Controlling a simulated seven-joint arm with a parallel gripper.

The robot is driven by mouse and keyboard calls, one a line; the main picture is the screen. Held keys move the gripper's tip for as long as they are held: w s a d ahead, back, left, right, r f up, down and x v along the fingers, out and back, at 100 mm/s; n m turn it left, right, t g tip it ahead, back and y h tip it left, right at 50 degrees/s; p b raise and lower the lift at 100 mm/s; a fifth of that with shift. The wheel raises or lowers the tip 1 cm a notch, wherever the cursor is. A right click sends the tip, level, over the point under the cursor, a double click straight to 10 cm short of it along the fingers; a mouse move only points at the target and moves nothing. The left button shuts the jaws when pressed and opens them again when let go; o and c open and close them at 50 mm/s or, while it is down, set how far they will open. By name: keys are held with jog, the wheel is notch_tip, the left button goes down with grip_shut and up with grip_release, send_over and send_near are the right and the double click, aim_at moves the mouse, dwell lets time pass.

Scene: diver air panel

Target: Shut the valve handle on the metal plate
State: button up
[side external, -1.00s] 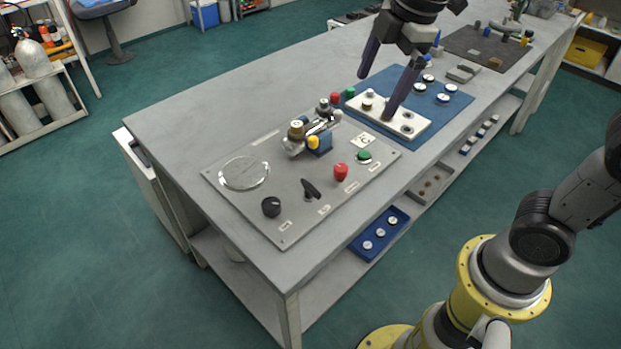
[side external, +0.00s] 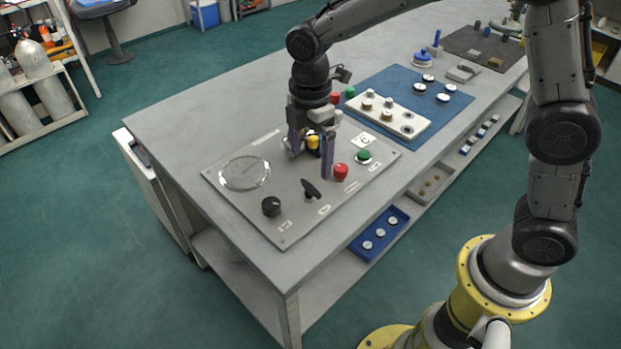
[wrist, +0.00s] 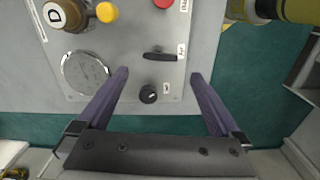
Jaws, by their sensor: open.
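The metal plate (side external: 280,218) lies on the bench and carries a black valve handle (side external: 311,189), a flat elongated lever. The handle also shows in the wrist view (wrist: 160,57), lying crosswise beside a small label. My gripper (side external: 311,165) is open, fingers pointing down above the plate, and is behind the handle in the side view. In the wrist view my gripper (wrist: 160,75) has its purple fingers spread with nothing held, and the handle appears between and just beyond the fingertips. Contact with the handle is not visible.
Around the handle are a black round knob (side external: 271,207), a red knob (side external: 341,171), a green button (side external: 364,155) and a round gauge (side external: 244,173). A brass fitting (wrist: 57,14) and yellow knob (wrist: 106,12) stand close to the gripper. A blue mat (side external: 452,112) lies farther back.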

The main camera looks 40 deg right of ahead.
aim_at(311, 187)
notch_tip(311, 187, down, 7)
jog(key=shift+f, duration=0.15)
jog(key=shift+c, duration=0.2)
jog(key=c, duration=1.2)
